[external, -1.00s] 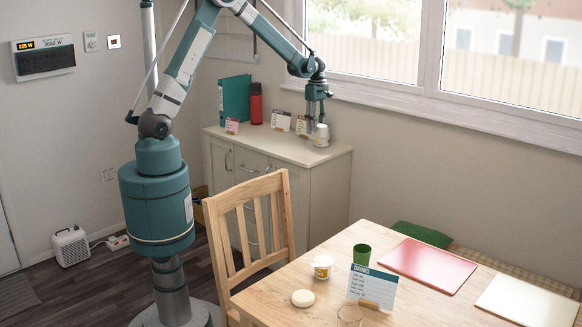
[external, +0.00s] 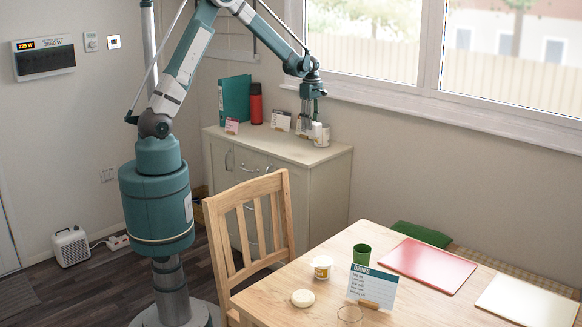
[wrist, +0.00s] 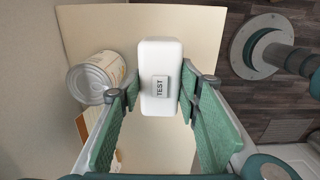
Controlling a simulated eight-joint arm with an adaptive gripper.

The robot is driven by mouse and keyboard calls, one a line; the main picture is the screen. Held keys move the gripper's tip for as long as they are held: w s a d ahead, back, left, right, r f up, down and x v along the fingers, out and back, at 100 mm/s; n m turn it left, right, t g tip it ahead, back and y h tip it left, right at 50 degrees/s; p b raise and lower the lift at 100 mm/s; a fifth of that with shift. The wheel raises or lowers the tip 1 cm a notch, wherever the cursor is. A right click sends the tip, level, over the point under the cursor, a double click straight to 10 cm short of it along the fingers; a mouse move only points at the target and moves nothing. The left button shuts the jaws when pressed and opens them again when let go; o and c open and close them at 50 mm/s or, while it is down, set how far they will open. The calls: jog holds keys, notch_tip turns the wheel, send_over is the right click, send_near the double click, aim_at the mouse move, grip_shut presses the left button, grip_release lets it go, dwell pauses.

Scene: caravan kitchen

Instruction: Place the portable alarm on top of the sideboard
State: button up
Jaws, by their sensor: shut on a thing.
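The portable alarm (wrist: 161,57) is a white rounded box with a grey TEST button, shown in the wrist view. My gripper (wrist: 160,95) is shut on it, with one finger on each side. The sideboard (wrist: 225,22) shows its pale top beneath the alarm. In the external view, my gripper (external: 309,122) is low over the right part of the sideboard (external: 270,150), beside the white can. There the alarm is small and partly hidden by the fingers. I cannot tell whether it touches the top.
A white can (wrist: 95,77) stands close to the left of my gripper in the wrist view. Also on the sideboard are a teal binder (external: 235,98), a red bottle (external: 256,103) and small cards (external: 281,120). A chair (external: 250,220) and dining table (external: 260,300) stand in front.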

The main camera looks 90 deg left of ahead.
aim_at(311, 133)
jog(key=shift+f, duration=3)
jog(key=shift+f, duration=0.1)
jog(key=shift+f+b, duration=0.4)
jog(key=shift+f, duration=1.4)
jog(key=shift+f, duration=0.1)
jog(key=o, duration=1)
jog(key=shift+c, duration=0.2)
notch_tip(311, 133, up, 12)
jog(key=shift+r+p, duration=0.15)
jog(key=shift+p, duration=0.3)
